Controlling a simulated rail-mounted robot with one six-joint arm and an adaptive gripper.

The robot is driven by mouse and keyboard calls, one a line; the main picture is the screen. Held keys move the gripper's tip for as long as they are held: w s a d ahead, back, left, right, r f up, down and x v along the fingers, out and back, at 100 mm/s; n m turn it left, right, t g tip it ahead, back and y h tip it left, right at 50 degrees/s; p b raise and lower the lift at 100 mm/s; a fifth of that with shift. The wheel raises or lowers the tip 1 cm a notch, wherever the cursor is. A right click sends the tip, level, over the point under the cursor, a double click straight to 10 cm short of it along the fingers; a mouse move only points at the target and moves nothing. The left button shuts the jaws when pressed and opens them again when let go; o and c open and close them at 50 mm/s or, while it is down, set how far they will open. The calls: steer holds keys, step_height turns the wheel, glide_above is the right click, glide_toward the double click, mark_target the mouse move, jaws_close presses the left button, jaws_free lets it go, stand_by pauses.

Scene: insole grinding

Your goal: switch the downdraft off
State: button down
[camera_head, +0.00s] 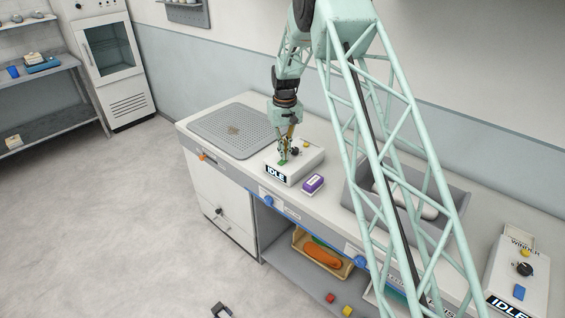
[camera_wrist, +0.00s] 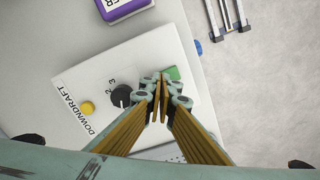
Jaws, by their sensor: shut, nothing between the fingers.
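The downdraft control box (camera_head: 312,160) is a white box on the bench, with a sign on its front (camera_head: 276,174) that reads IDLE. In the wrist view the box (camera_wrist: 150,58) carries the word DOWNDRAFT, a yellow button (camera_wrist: 87,108), a black knob (camera_wrist: 122,96) with numbers beside it, and a green button (camera_wrist: 172,73). My gripper (camera_head: 283,160) is over the box, pointing down, near the green button. In the wrist view my gripper (camera_wrist: 160,96) is shut and empty. Its fingers partly cover the green button, and I cannot tell whether they touch it.
A perforated grey plate (camera_head: 215,125) lies left of the box. A purple block (camera_head: 313,184) lies to its right. A grey bin (camera_head: 359,192) stands farther right, partly behind my arm. A second control box (camera_head: 530,262) marked WINNER and IDLE is at the far right.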

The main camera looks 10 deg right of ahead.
steer(key=shift+f, duration=0.55)
stand_by(0.6)
steer(key=shift+r, duration=0.15)
steer(key=shift+r+p, duration=1.05)
steer(key=shift+r, duration=2.3)
steer(key=shift+r, duration=0.1)
